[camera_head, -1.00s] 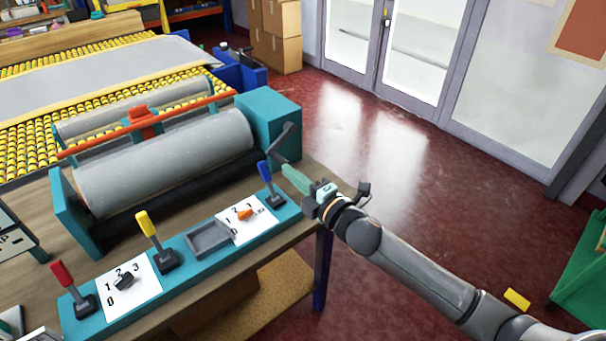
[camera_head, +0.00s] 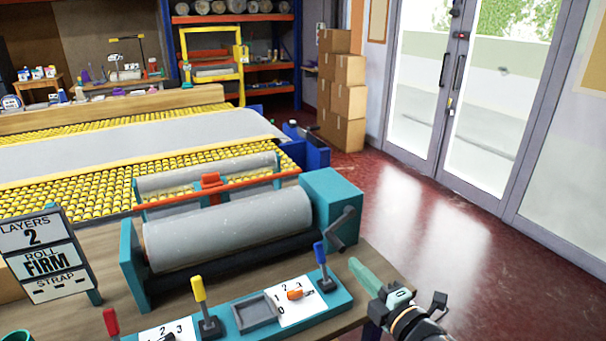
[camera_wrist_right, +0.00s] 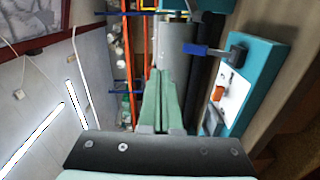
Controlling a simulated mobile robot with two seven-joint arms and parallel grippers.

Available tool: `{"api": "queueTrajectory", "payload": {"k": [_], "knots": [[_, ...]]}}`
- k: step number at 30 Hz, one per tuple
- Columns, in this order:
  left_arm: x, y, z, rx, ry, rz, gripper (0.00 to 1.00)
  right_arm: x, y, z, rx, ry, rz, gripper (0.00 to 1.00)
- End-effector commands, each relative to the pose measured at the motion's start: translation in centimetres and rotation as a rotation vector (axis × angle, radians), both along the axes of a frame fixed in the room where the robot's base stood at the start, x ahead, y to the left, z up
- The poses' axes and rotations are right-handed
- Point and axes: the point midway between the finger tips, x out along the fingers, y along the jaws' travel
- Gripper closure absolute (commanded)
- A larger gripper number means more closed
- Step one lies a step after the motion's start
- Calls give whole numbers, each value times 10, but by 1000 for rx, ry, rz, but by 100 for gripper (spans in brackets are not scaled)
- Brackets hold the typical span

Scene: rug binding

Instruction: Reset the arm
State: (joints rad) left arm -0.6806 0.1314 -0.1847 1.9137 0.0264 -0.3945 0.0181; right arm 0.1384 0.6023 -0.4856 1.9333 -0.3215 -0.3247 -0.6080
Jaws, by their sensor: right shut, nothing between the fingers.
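My right gripper (camera_head: 366,278) is at the lower right of the head view, just past the right end of the teal control panel (camera_head: 240,322). Its green fingers are together and empty. In the right wrist view the shut fingers (camera_wrist_right: 160,100) point toward the grey roller, apart from the blue lever. The blue-handled lever (camera_head: 321,254) stands upright on the panel, left of the gripper. It also shows in the right wrist view (camera_wrist_right: 205,50). My left gripper is not in either view.
The grey roller (camera_head: 230,228) lies in its teal frame behind the panel. A yellow lever (camera_head: 199,290) and a red lever (camera_head: 111,322) stand further left. A sign (camera_head: 45,258) reads layers 2, roll firm. Cardboard boxes (camera_head: 346,100) stand at the back. Red floor (camera_head: 440,255) is clear on the right.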

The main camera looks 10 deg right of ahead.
Motion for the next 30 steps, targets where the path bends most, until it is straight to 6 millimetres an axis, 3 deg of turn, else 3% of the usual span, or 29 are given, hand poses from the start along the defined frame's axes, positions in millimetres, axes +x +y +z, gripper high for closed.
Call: {"api": "queueTrajectory", "payload": {"k": [5,9,15,18,21,30], "knots": [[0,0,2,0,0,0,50,-38,5,-73,294,253,-70,100],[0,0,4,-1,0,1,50,-94,5,-147,629,522,-211,100],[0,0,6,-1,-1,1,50,-186,3,-228,1037,820,-475,100],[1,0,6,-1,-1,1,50,-222,1,-251,1169,905,-586,100],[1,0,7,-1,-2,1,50,-244,0,-264,1245,949,-657,100],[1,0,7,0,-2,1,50,-254,0,-269,1279,967,-689,100]]}}
